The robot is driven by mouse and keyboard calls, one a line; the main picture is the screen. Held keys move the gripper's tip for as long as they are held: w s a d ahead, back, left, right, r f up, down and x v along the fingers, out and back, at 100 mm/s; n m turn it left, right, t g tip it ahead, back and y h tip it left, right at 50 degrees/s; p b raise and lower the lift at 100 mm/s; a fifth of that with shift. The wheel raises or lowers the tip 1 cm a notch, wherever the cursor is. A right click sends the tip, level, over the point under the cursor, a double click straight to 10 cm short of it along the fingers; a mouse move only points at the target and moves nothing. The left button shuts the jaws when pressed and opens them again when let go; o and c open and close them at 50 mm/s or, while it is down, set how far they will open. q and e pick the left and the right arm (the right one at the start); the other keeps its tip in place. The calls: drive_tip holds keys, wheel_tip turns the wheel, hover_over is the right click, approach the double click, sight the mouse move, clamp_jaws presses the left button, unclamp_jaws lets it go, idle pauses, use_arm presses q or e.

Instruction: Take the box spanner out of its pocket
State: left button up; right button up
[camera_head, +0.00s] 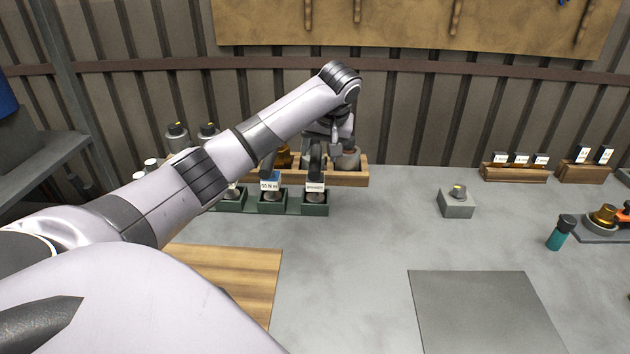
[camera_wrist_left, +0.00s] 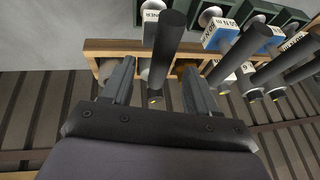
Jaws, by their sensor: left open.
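The box spanner (camera_head: 316,160) stands upright with its dark handle up in the rightmost green pocket (camera_head: 315,208), behind a white label that appears to read "SPANNER". In the left wrist view its dark handle (camera_wrist_left: 166,45) shows between the two finger lines, close to the white label. My left gripper (camera_head: 335,150) hangs over the back of the pocket row, just behind and right of the handle in the head view. Its fingers (camera_wrist_left: 157,85) are open and hold nothing. Whether the handle lies fully between the fingertips in depth is unclear. My right gripper is not in view.
Other dark-handled tools stand beside it, one with a "50 N m" label (camera_head: 270,185). A wooden tray (camera_head: 352,178) runs behind the pockets. A grey block (camera_head: 457,206) stands to the right. The table in front is mostly clear, with a grey mat (camera_head: 485,310).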

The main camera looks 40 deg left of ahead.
sight(316, 157)
use_arm(q)
drive_tip(key=x, duration=0.3)
drive_tip(key=shift+a+f, duration=0.25)
drive_tip(key=shift+f, duration=0.05)
clamp_jaws()
drive_tip(key=shift+r, duration=0.1)
drive_tip(key=shift+r, duration=0.15)
